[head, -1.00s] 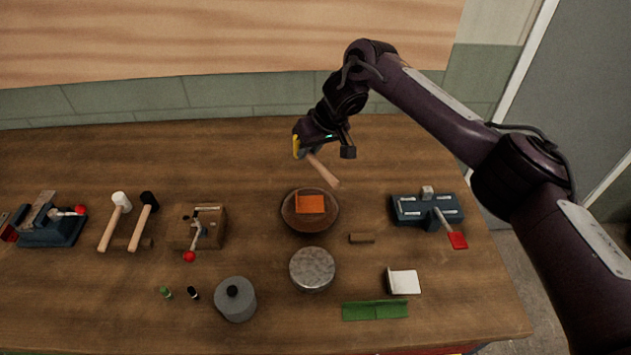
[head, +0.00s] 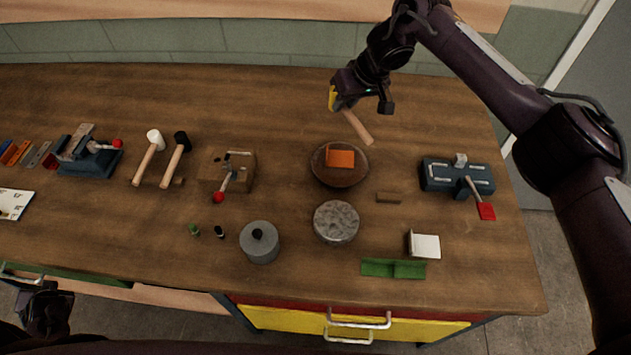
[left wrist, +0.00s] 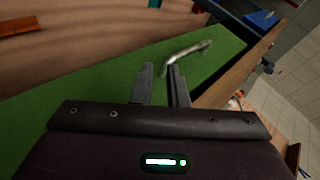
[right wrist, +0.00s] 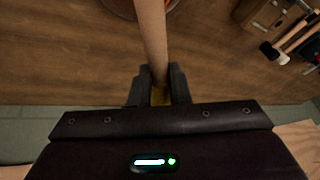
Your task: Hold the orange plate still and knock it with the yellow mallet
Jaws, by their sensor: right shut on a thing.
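The orange plate (head: 341,158) is a small bent piece resting in a round brown bowl (head: 318,172). My right gripper (head: 345,100) is shut on the yellow mallet, behind and above the bowl. The mallet's wooden handle (head: 357,127) slants toward the front right, and its yellow head (head: 332,98) shows at the jaws. In the right wrist view the handle (right wrist: 151,40) runs out from between the fingers (right wrist: 160,85). My left gripper (left wrist: 160,75) is open and empty before a green drawer front (left wrist: 100,75). Nothing holds the orange plate.
A blue clamp (head: 457,177) is at right. White and black mallets (head: 162,160) lie left. A green angle piece (head: 393,268) lies near the front edge.

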